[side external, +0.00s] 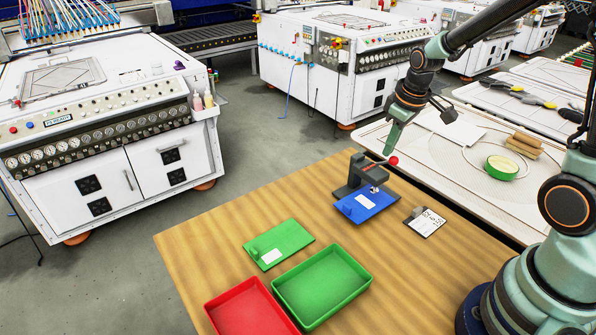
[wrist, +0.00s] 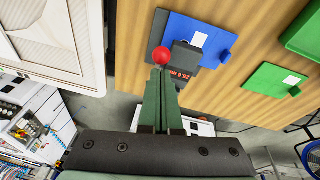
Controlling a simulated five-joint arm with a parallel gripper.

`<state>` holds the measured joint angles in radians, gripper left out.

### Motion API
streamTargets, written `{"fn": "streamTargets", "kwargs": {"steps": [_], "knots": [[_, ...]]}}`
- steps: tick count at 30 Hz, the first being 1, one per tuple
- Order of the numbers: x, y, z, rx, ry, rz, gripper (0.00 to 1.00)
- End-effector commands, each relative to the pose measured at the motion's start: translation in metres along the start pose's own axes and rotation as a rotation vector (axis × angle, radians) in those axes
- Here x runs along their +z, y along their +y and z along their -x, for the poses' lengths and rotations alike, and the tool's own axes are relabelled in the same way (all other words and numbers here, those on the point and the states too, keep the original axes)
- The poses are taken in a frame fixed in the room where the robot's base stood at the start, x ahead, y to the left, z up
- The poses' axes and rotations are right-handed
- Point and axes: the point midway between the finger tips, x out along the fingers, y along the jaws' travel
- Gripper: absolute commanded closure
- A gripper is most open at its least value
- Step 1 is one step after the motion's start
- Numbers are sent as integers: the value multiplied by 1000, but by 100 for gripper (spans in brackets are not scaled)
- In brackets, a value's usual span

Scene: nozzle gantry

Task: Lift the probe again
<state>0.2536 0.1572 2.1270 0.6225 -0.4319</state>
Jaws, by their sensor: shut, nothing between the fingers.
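A dark grey gauge stand (side external: 352,188) stands on the wooden table, with a blue plate (side external: 366,205) at its foot. A red ball (side external: 393,161) shows at the end of a thin lever at the top of the stand. My gripper (side external: 388,152) is shut and empty, its tip right by the ball. The stand's display shows red digits. The probe's lower tip is too small to make out.
A green plate (side external: 278,244), a green tray (side external: 365,276) and a red tray (side external: 211,305) lie at the front left. A small white-faced card or display (side external: 426,222) lies right of the blue plate. The table between them is clear. White machines stand behind.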

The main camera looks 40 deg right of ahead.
Motion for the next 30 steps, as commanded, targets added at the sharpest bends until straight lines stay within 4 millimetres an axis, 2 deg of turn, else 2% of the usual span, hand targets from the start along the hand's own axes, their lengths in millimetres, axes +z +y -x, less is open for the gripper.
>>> {"fn": "streamTargets", "kwargs": {"steps": [13, 17, 21, 30], "knots": [[-4, 0, 2, 0, 2, 1, 100], [-15, 0, 13, -2, 5, 3, 100], [-31, -1, 34, -4, 9, 1, 100], [0, -6, 72, -1, 7, 0, 100]]}}
